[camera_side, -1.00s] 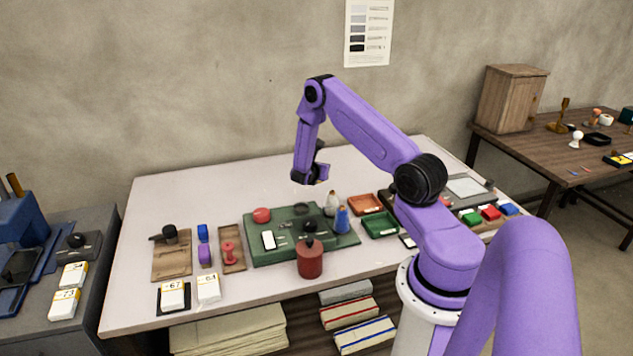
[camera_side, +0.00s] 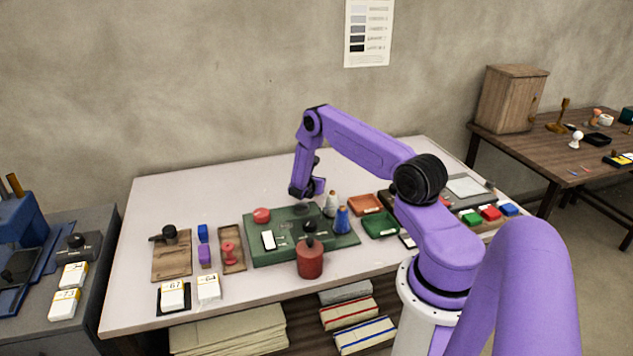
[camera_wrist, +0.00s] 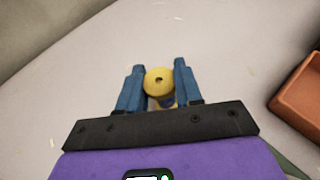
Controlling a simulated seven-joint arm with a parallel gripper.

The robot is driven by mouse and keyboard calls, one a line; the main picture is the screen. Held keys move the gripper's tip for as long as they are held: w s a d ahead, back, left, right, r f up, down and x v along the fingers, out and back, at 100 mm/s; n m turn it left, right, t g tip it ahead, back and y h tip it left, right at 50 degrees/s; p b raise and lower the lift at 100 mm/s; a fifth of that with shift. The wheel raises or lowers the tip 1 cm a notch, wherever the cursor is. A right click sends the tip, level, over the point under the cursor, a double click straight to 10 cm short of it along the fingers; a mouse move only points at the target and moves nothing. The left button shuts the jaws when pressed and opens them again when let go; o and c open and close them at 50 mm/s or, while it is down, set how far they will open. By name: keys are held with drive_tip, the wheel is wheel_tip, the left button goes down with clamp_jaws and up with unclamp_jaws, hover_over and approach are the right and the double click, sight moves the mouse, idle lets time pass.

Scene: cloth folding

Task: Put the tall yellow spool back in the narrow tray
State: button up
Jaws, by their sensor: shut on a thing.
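In the side view my gripper (camera_side: 306,190) is low over the back of the table, behind the green mat, and the spool cannot be made out there. A narrow brown tray (camera_side: 230,232) lies left of the green mat, with a red spool-like piece (camera_side: 229,253) in it.
The green mat (camera_side: 262,226) holds several small items. A white bottle (camera_side: 331,205) and a blue one (camera_side: 342,220) stand at its right side. An orange-brown tray (camera_side: 365,203) lies right of my gripper and shows in the wrist view (camera_wrist: 304,97). The table's back left is clear.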

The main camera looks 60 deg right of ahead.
drive_tip(key=shift+f, duration=0.1)
drive_tip(key=o, duration=1.1)
